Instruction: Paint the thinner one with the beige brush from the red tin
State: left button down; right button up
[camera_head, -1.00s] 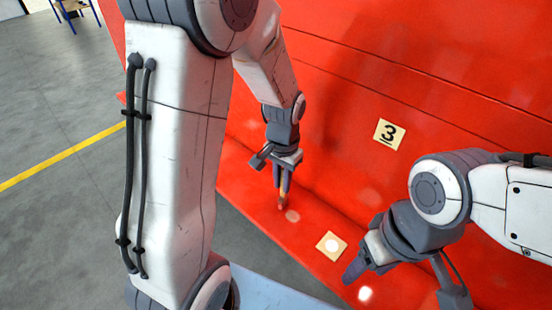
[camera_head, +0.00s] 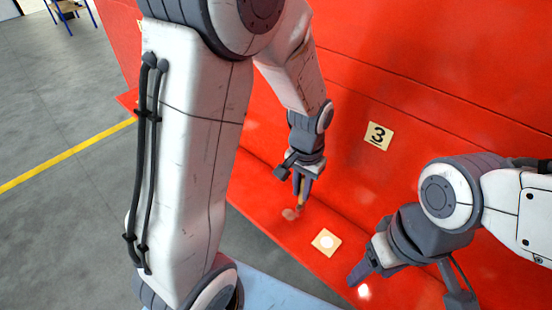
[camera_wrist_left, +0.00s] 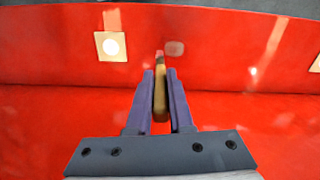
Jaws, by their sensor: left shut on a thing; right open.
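My left gripper (camera_head: 303,184) is shut on a slim beige brush (camera_wrist_left: 160,96), which also shows small in the head view (camera_head: 301,200). The brush points away from the wrist and its tip looks reddish. In the head view it is just above and right of a pale pinkish patch (camera_head: 291,214) on the red surface (camera_head: 262,190). In the left wrist view the tip is just left of that patch (camera_wrist_left: 174,48). Whether it touches the surface I cannot tell. My right gripper (camera_head: 408,292) is open and appears empty at the lower right. No tin is visible.
A beige square with a bright white round spot (camera_head: 326,242) is on the red ledge between the grippers. A beige plate marked 3 (camera_head: 379,136) is on the red wall. Grey floor with a yellow line (camera_head: 66,154) lies open at left.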

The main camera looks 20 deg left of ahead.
jog(key=shift+a+r+p, duration=0.1)
jog(key=shift+r+p, duration=2.15)
jog(key=shift+r, duration=0.35)
